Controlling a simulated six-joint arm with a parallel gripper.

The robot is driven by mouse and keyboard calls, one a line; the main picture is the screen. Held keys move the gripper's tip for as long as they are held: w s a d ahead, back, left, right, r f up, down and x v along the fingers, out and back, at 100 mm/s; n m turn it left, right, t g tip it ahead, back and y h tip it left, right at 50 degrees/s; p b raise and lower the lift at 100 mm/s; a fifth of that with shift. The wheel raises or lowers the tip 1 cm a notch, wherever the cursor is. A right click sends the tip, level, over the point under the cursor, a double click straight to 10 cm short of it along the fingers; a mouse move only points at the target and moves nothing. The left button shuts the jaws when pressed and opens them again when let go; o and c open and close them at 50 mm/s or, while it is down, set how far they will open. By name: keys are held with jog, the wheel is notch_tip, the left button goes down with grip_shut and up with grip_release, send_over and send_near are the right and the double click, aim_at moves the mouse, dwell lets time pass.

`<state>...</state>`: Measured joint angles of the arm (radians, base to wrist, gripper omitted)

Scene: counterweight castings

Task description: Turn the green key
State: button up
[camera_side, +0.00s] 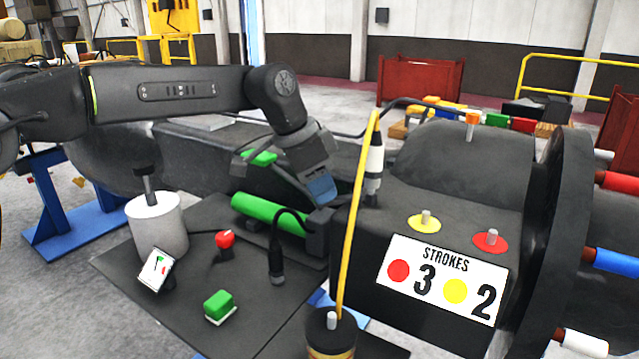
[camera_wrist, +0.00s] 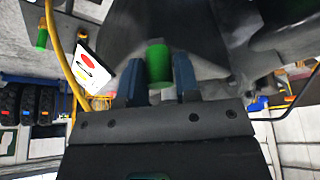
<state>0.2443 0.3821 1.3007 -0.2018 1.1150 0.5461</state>
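My gripper (camera_side: 322,190) points down beside the yellow pole, over the right end of a green cylinder (camera_side: 268,213). In the wrist view its two blue fingers (camera_wrist: 160,80) stand apart, with a green cylindrical piece (camera_wrist: 158,62) showing in line with the gap. I cannot tell whether they touch it, or whether it is the same cylinder. A green block (camera_side: 219,303) sits on the dark plate, and another green piece (camera_side: 260,158) lies behind the arm. Which green piece is the key is not clear; no key shape shows plainly.
The yellow pole (camera_side: 358,215) stands close to my gripper. A black-and-white upright part (camera_side: 374,165) is just right of it. A STROKES sign (camera_side: 447,279) fronts the large casting. A red knob (camera_side: 225,240) and white cylinder (camera_side: 157,224) stand left.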

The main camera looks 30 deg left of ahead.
grip_shut()
jog(key=shift+s+d+n, duration=0.45)
jog(key=shift+d+n, duration=0.2)
jog(key=shift+n, duration=0.25)
jog(key=shift+s+d+n+t+y, duration=0.25)
jog(key=shift+d+n+y, duration=0.15)
jog(key=shift+n, duration=0.2)
jog(key=shift+s+d+n+t+y, duration=0.2)
jog(key=shift+d+n+y, duration=0.1)
jog(key=shift+d+n, duration=0.25)
jog(key=shift+s+d+n+y, duration=0.15)
jog(key=shift+d+n+y, duration=0.25)
jog(key=shift+d+n, duration=0.55)
jog(key=shift+s+d+n+y, duration=0.1)
jog(key=shift+d+n+y, duration=0.4)
jog(key=shift+n, duration=0.7)
jog(key=shift+d+r, duration=0.1)
jog(key=shift+o, duration=2.1)
grip_release()
